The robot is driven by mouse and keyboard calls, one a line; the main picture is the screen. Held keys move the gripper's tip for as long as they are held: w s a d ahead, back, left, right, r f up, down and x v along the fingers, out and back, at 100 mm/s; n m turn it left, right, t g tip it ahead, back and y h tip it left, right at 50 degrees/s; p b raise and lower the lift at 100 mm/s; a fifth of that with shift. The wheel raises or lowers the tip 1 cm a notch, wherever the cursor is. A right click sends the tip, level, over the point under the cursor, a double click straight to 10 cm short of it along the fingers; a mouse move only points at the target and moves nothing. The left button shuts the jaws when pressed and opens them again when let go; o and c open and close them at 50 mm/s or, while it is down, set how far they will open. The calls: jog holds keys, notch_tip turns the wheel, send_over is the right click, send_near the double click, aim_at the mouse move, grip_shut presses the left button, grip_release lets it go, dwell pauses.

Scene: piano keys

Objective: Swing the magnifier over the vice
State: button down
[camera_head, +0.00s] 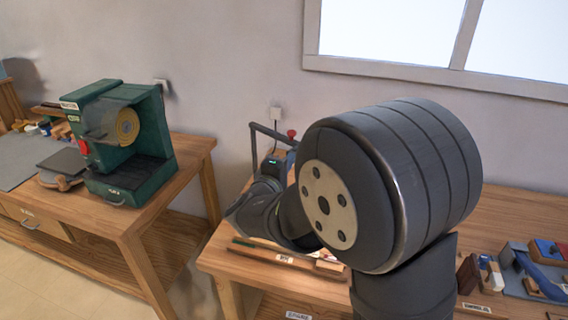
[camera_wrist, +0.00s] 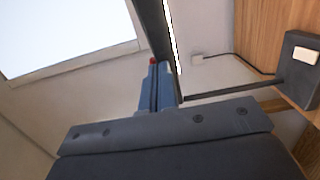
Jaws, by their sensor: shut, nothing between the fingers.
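A thin dark jointed arm (camera_head: 266,130) rises at the back of the right bench in the head view, probably the magnifier's stand. Its base, a black block (camera_wrist: 299,70), and a dark bar with a bright strip (camera_wrist: 163,30), perhaps the magnifier head seen edge-on, show in the wrist view. A small red knob (camera_head: 291,133) also shows in the wrist view (camera_wrist: 153,61), right at the fingertips. My gripper (camera_wrist: 160,72) is shut and empty, its blue fingers close beside the bar. Contact cannot be told. I cannot make out the vice; my arm hides much of the bench.
The right bench (camera_head: 225,250) carries wooden strips at its front left. A grey tray with blue, red and wooden pieces (camera_head: 545,250) lies at its right. A green machine (camera_head: 125,140) stands on the left bench. A wall socket (camera_wrist: 197,58) has a cable to the black block.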

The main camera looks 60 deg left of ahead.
jog(key=shift+w+r, duration=0.15)
jog(key=shift+w, duration=0.25)
jog(key=w+d+v, duration=0.1)
jog(key=d+v, duration=0.1)
jog(key=v, duration=1.1)
jog(key=shift+w+d, duration=0.2)
jog(key=shift+w, duration=0.05)
jog(key=w+a, duration=0.7)
jog(key=a, duration=0.3)
dwell(1.4)
